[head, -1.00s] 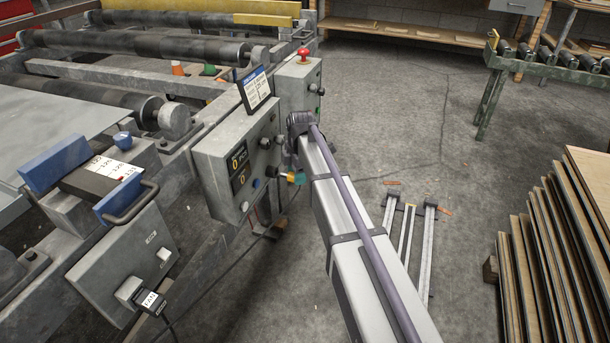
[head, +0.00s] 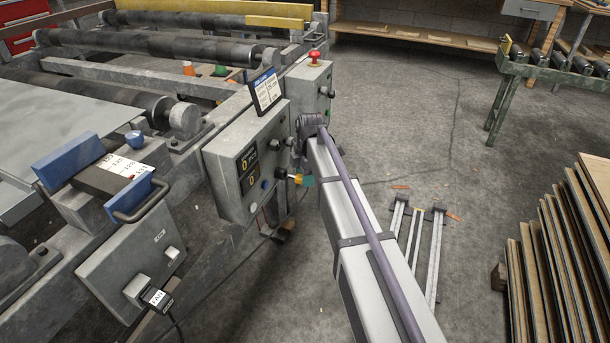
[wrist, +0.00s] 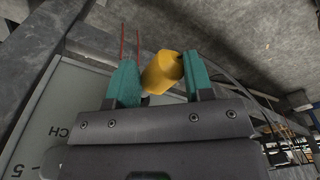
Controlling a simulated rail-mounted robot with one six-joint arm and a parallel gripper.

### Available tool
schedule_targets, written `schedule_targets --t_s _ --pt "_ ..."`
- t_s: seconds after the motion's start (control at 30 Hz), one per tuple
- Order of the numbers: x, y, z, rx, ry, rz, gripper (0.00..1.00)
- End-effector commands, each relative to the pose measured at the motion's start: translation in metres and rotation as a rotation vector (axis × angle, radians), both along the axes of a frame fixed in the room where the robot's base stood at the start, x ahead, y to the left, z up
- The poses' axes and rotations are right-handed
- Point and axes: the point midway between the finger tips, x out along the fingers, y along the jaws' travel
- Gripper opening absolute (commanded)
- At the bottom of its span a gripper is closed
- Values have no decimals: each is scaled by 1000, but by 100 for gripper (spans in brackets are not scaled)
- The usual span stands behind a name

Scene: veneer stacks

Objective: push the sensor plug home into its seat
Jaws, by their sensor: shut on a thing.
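My gripper (head: 300,180) is beside the right side of the grey control box (head: 222,187), partly hidden by my arm. In the wrist view its teal fingers (wrist: 158,78) are shut on a yellow rounded piece (wrist: 161,72). The piece sits tilted between them, with a dark spot at its right end. I take it for the sensor plug, but its tip and the seat cannot be made out. A black plug with a white label (head: 157,297) and a cable sits at the lower grey box (head: 130,262).
A tilted label card (head: 265,91) and a red stop button (head: 314,57) stand above the boxes. Rollers (head: 150,45) lie behind. Clamps (head: 417,250) lie on the floor, and veneer stacks (head: 560,265) stand at the right.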

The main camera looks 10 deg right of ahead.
Motion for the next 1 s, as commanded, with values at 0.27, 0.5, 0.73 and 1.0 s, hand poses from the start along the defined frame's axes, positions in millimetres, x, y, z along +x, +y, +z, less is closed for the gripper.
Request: schedule_targets --t_s 0.27,0.5,0.73,1.0 --pt "0 0 0 0 0 0 1" --pt "2 2 0 0 0 0 1" --pt "5 7 0 0 0 0 1" --pt "9 12 0 0 0 0 1"
